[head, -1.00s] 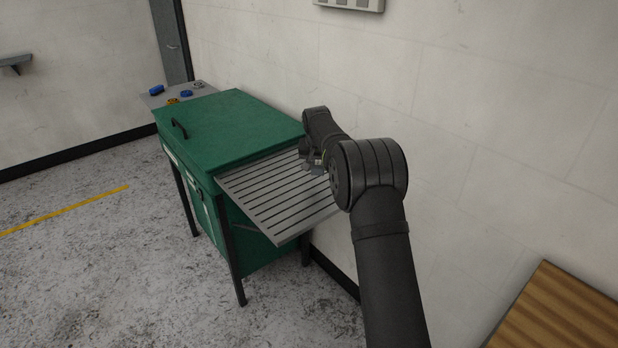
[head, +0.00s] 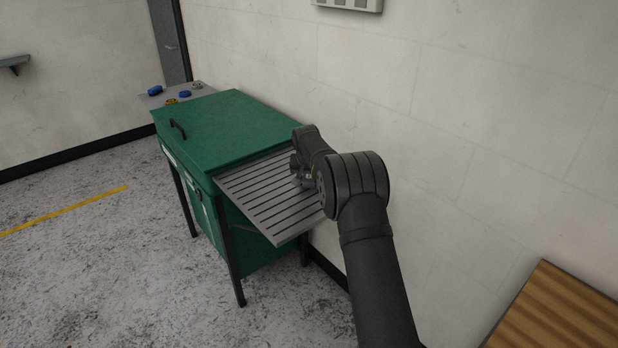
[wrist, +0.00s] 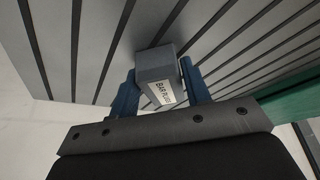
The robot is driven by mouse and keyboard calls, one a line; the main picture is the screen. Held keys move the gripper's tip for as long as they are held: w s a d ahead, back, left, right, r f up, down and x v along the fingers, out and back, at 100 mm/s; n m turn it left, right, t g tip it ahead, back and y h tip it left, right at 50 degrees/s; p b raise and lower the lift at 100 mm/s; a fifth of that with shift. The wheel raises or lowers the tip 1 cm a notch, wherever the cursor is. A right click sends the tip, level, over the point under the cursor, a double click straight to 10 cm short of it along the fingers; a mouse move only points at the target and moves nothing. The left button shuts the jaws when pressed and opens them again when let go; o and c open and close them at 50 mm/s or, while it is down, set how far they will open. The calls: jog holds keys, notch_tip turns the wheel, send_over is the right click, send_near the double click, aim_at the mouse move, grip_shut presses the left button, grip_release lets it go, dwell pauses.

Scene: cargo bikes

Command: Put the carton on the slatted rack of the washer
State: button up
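The carton (wrist: 157,75) is a small grey box with a white label reading "BAR PLUGS". In the wrist view it sits between the two blue fingers of my gripper (wrist: 158,66), which are shut on its sides. My gripper is over the rack's wall-side part in the head view. My arm largely hides the carton there. I cannot tell whether the carton touches the slats.
A grey side shelf (head: 154,101) with several small blue, orange and grey parts is at the washer's far end. The wall (head: 480,120) runs close along the right side. A wooden top (head: 560,318) is at the lower right. Most of the rack is bare.

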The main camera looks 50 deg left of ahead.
jog(key=o, duration=0.3)
jog(key=v, duration=1.2)
jog(key=shift+r, duration=0.2)
jog(key=shift+f, duration=0.1)
jog(key=x, duration=1.2)
jog(key=shift+f, duration=0.1)
notch_tip(320, 180, up, 2)
jog(key=shift+r, duration=0.65)
